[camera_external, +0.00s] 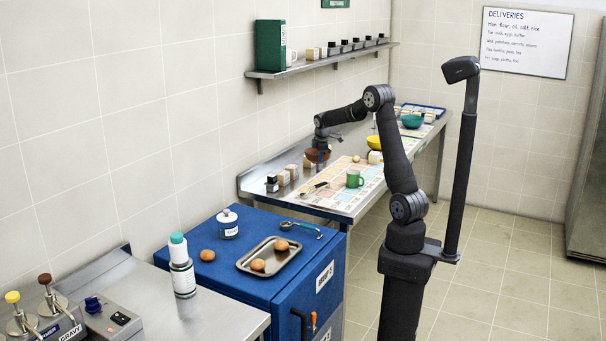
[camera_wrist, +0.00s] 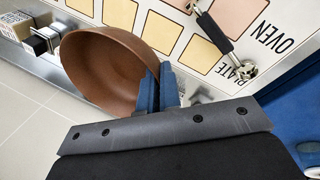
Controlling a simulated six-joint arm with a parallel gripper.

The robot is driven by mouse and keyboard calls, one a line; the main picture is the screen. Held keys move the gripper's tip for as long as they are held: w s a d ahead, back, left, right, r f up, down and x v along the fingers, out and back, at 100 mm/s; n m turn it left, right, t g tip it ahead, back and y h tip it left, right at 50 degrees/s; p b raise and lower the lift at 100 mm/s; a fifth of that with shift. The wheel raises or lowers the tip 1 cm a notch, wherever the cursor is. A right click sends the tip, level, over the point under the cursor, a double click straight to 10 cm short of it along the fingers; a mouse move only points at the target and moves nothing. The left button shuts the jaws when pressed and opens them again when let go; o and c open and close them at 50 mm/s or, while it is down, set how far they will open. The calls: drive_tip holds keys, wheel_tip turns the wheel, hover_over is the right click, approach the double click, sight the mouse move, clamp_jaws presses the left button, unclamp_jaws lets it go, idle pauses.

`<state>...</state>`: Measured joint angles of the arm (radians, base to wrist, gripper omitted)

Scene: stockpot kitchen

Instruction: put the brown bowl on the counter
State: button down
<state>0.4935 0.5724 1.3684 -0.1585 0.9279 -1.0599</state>
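The brown bowl (camera_external: 317,155) hangs under my gripper (camera_external: 321,143) over the far counter (camera_external: 256,178), near the wall side. In the wrist view the bowl (camera_wrist: 115,68) is large and looks tilted, its inside visible and empty. The blue fingers of my gripper (camera_wrist: 159,88) are close together at the bowl's rim, one inside and one outside, pinching it. The bowl seems raised above the counter, but the gap beneath it is hidden.
A printed mat (camera_external: 337,196) covers much of the counter. A green mug (camera_external: 355,179), an egg (camera_external: 356,158) and a yellow bowl (camera_external: 375,142) stand nearby. Small boxes (camera_external: 283,178) line the wall side. A blue cabinet (camera_external: 262,284) in front holds a metal tray (camera_external: 247,266).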

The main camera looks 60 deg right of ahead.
drive_tip(key=w+a+n+t+y, duration=0.1)
drive_tip(key=w+a+n, duration=0.2)
drive_tip(key=a, duration=1.1)
drive_tip(key=w+a+r+n+y, duration=0.1)
drive_tip(key=w+a+n, duration=0.2)
drive_tip(key=a, duration=1.1)
drive_tip(key=w+a+n+t, duration=0.1)
drive_tip(key=w+a+n, duration=0.25)
drive_tip(key=a, duration=1.05)
drive_tip(key=s+a+n+y, duration=0.1)
drive_tip(key=s+a+n, duration=0.15)
drive_tip(key=a, duration=0.85)
drive_tip(key=s+a+n+y, duration=0.15)
drive_tip(key=s+a, duration=0.25)
drive_tip(key=a, duration=0.6)
drive_tip(key=s+a+r+n+g+y, duration=0.1)
drive_tip(key=s+a+n, duration=0.3)
drive_tip(key=s+a, duration=0.7)
drive_tip(key=s+a+r+n+g+y, duration=0.1)
drive_tip(key=s+a+n, duration=0.5)
drive_tip(key=a, duration=1)
drive_tip(key=w+a+f+n+g, duration=0.1)
drive_tip(key=a+f+n, duration=0.3)
drive_tip(key=a, duration=0.9)
drive_tip(key=shift+m, duration=0.75)
wheel_tip(320, 180, down, 10)
drive_tip(key=shift+w, duration=0.15)
drive_tip(key=shift+f, duration=0.15)
